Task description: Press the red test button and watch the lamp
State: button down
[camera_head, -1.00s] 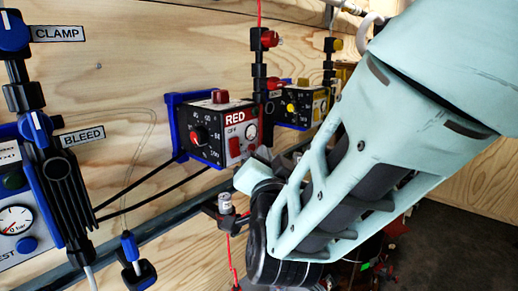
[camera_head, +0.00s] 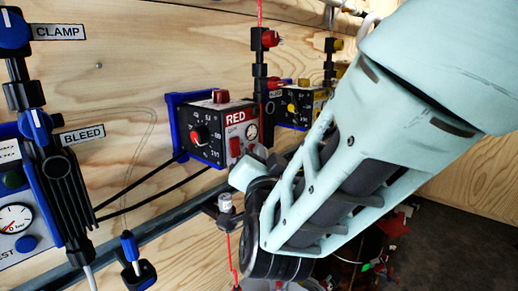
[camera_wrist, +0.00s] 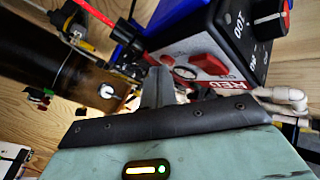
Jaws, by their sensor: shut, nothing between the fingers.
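The black box labelled RED (camera_head: 222,132) is on the plywood wall in a blue bracket. A red rectangular button (camera_head: 235,147) sits on its labelled face, beside a small round gauge (camera_head: 252,131). A red piece (camera_head: 221,96) is on its top. In the wrist view the labelled face is turned, with the red button (camera_wrist: 207,65) at upper middle. My gripper (camera_wrist: 158,73) is shut and empty, its grey fingertips close to this face, left of the red button; I cannot tell if they touch anything. In the head view my arm hides most of the gripper. I cannot make out a lit lamp on the box.
A similar box with yellow parts (camera_head: 303,106) is behind to the right. Red-handled valve fittings (camera_head: 264,60) are beside the RED box. A dark cylinder (camera_wrist: 50,60) with a bright end is left of my fingers. CLAMP and BLEED valves (camera_head: 38,125) are at left.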

jog(key=shift+w+a, duration=0.1)
dwell(0.5)
jog(key=shift+s+d+b, duration=0.3)
jog(key=shift+s+d, duration=0.15)
jog(key=shift+d, duration=0.2)
jog(key=s+d, duration=0.1)
jog(key=d, duration=0.1)
jog(key=s+d+b, duration=0.1)
jog(key=s+d, duration=0.1)
dwell(0.3)
dwell(0.5)
